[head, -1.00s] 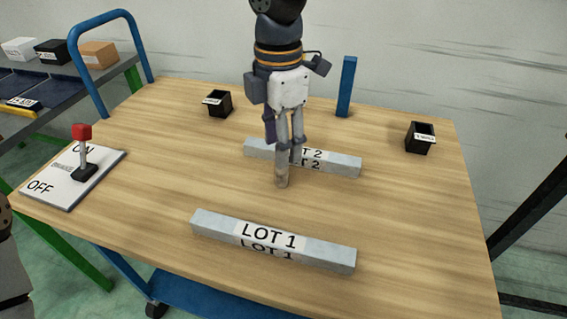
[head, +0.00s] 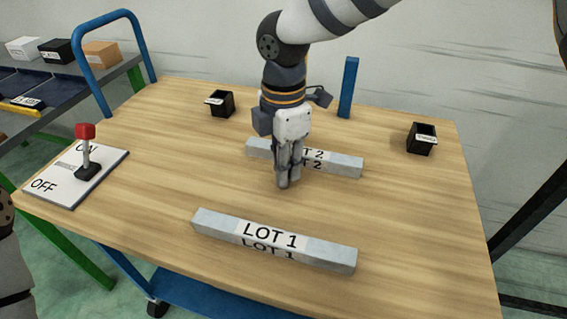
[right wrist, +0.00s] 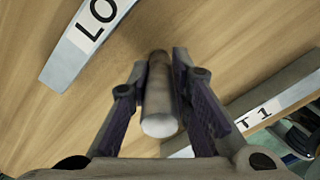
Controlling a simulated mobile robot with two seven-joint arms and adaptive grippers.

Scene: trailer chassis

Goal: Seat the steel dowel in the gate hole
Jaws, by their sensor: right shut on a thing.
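The steel dowel (right wrist: 158,98) is a grey cylinder between the fingers of my right gripper (right wrist: 156,85) in the right wrist view. In the head view my right gripper (head: 284,183) points down at the middle of the table, between the two LOT bars. It is shut on the dowel, which looks upright and at or close to the table top. The fingers hide most of the dowel in the head view. I cannot make out a gate hole. My left gripper is not in view.
The LOT 1 bar (head: 215,223) lies in front and the LOT 2 bar (head: 345,167) just behind my gripper. Two black bins (head: 222,104) (head: 421,140) and a blue post (head: 347,88) stand farther back. A red-knobbed lever (head: 86,140) stands on an ON/OFF plate at left.

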